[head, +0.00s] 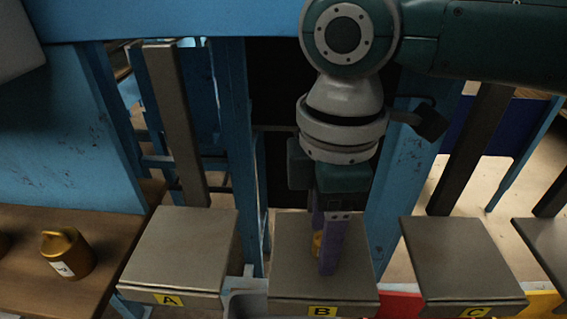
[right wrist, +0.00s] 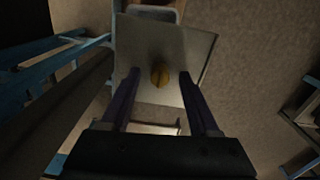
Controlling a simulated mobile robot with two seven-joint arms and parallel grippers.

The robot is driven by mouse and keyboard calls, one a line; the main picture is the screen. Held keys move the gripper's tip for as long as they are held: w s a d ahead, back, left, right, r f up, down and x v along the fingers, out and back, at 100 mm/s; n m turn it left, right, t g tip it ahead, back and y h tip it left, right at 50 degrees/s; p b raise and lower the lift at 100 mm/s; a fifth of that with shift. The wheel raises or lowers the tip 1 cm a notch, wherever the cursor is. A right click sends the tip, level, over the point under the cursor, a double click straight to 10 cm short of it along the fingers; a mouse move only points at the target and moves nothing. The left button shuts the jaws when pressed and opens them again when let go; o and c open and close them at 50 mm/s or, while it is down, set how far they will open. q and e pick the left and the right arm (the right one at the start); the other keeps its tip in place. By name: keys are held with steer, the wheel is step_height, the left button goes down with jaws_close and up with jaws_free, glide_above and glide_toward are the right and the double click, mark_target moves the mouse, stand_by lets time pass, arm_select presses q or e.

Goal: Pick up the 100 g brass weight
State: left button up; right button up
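A small brass weight (head: 317,243) is on the metal plate marked B (head: 290,283), partly hidden by my right gripper (head: 327,268). In the right wrist view this weight (right wrist: 160,76) shows on the plate, between the two purple fingers. The right gripper (right wrist: 159,80) is open, its fingers pointing down with a gap on each side of the weight. Whether the fingertips touch the plate I cannot tell. A larger brass weight (head: 68,255) with a white label stands on the wooden table at left; its marking is unreadable. My left gripper is not in view.
Plate A (head: 180,250) and plate C (head: 460,260) are empty, on either side of plate B. Upright metal posts stand behind the plates. A wooden table (head: 110,215) is at left. Blue frame beams (head: 232,130) stand behind. A grey bin (head: 246,300) sits low between A and B.

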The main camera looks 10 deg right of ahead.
jaws_close()
stand_by(0.3)
steer(key=shift+r, duration=0.1)
